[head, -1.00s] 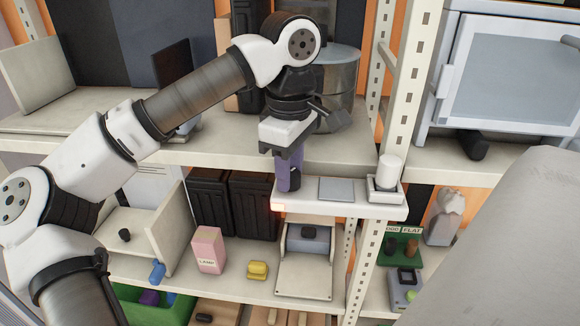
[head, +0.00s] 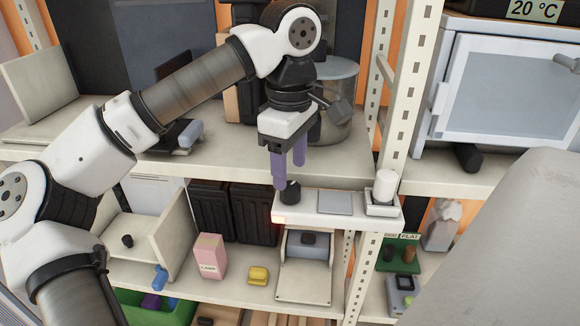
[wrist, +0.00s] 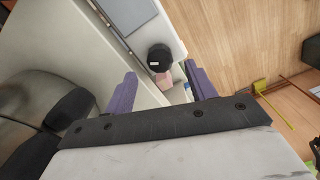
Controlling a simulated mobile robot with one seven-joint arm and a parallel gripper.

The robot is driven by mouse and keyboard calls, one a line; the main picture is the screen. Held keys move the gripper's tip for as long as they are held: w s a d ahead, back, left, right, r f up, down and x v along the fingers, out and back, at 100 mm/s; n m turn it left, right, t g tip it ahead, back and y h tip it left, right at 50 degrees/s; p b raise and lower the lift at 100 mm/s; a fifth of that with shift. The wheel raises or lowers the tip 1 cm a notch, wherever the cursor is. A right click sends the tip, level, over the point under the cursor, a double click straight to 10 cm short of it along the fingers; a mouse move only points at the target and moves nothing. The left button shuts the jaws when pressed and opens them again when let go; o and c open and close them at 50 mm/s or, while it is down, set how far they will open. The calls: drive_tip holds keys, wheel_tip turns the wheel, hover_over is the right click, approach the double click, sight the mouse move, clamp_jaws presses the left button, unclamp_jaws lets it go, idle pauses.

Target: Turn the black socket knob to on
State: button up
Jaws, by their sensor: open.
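The black knob (head: 290,192) stands on the left end of a white ledge-like unit (head: 355,215) that has a glowing red-orange light on its front left corner. The knob shows in the wrist view (wrist: 159,57) as a round black cap with a small white mark, between and beyond the fingertips. My gripper (head: 289,173) points down over the knob, with its two purple fingers apart and nothing between them. In the head view the left fingertip overlaps the knob's left edge; I cannot tell whether it touches. Both fingers also show in the wrist view (wrist: 160,72).
A grey plate (head: 335,202) and a white cylinder (head: 385,184) are on the unit right of the knob. A metal pot (head: 335,110) stands behind my gripper. A white shelf post (head: 408,90) rises to the right. A pink box (head: 209,257) and yellow item (head: 258,275) sit on the lower shelf.

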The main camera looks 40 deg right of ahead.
sight(291, 185)
wheel_tip(291, 185, up, 10)
drive_tip(key=shift+f, duration=0.15)
drive_tip(key=shift+f, duration=0.1)
idle(0.6)
